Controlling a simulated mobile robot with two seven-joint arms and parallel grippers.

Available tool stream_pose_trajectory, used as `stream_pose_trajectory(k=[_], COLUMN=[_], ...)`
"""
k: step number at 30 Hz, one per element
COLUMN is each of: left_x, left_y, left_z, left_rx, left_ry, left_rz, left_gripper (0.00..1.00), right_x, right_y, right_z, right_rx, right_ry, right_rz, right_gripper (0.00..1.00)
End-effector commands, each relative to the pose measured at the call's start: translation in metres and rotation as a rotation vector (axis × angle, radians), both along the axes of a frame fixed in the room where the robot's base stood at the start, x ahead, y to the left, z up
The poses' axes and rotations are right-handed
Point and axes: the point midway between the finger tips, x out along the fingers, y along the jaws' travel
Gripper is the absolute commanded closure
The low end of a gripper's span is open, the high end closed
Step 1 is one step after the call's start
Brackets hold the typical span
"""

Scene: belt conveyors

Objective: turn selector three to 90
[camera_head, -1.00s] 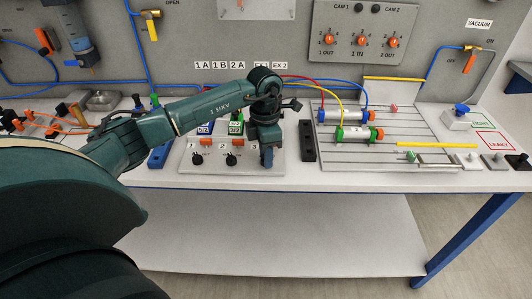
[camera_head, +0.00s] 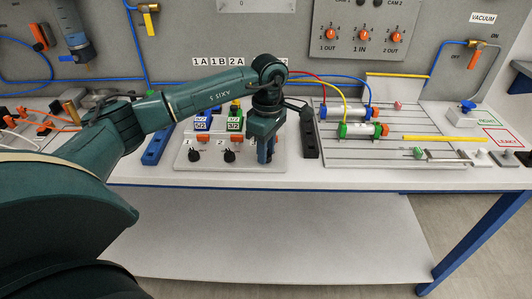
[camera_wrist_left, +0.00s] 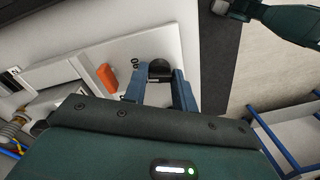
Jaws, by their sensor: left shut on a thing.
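Selector three is a black knob (camera_wrist_left: 160,70) at the right end of the white selector panel (camera_head: 190,166); the mark "90" is printed beside it in the left wrist view. My left gripper (camera_head: 266,157) points down over that end of the panel. Its two blue fingers (camera_wrist_left: 161,88) are shut on the knob, one on each side. In the head view the gripper hides most of selector three. Selector one (camera_head: 194,155) and selector two (camera_head: 229,156) are free black knobs to its left. A dark green arm link shows in the wrist view's upper right corner; my right gripper cannot be made out.
An orange part (camera_wrist_left: 107,77) stands close beside the knob. Blue and green valve blocks (camera_head: 235,121) stand behind the panel. The white table front is clear.

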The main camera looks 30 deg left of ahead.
Motion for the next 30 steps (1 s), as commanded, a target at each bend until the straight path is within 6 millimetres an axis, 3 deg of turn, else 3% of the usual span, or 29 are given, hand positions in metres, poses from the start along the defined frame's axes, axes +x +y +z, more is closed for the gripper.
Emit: stream_pose_trajectory(k=[13,30], left_x=[0.0019,0.0020], left_y=[-0.0006,-0.0009], left_z=[0.0021,0.0029], left_rx=[-0.002,-0.001], left_ry=[-0.009,-0.010], left_rz=[-0.238,-0.277], left_gripper=[0.96,0.96], right_x=[0.0054,0.0038], right_y=[-0.0008,0.0000], right_z=[-0.0028,-0.0049], right_rx=[0.037,0.038], right_ry=[-0.011,-0.006], right_rz=[-0.029,-0.024], right_gripper=[1.00,1.00])
